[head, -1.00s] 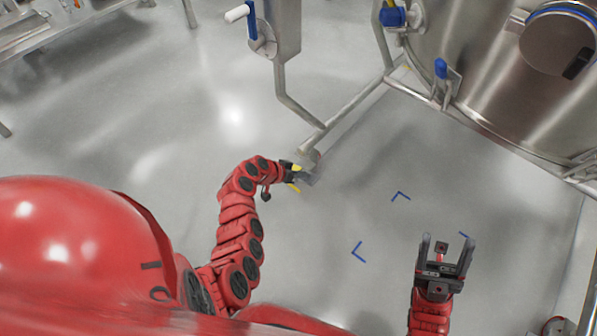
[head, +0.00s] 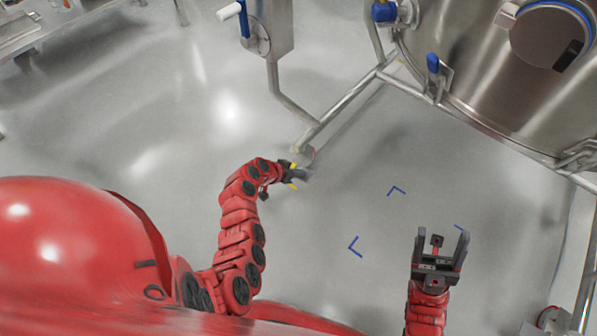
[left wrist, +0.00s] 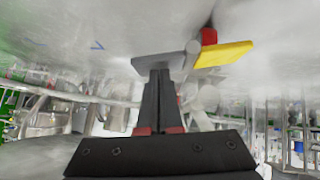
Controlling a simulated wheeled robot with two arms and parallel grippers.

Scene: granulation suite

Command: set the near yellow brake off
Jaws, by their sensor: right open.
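The near yellow brake (head: 293,184) is a small yellow tab low by the machine's frame foot, partly covered by my left gripper in the head view. In the left wrist view the yellow tab (left wrist: 224,53) lies just right of the fingertips, with a red part beside it. My left gripper (head: 303,174) is low at the brake. Its dark fingers (left wrist: 160,78) are together, with a flat grey piece across their tips. I cannot tell whether they touch the tab. My right gripper (head: 442,236) is open and empty over the floor.
A steel vessel (head: 480,80) on a tubular frame (head: 345,103) stands at upper right. A steel column with a blue-and-white handle (head: 243,18) rises at upper centre. Blue corner marks (head: 355,246) lie on the floor. The grey floor left of my left arm is clear.

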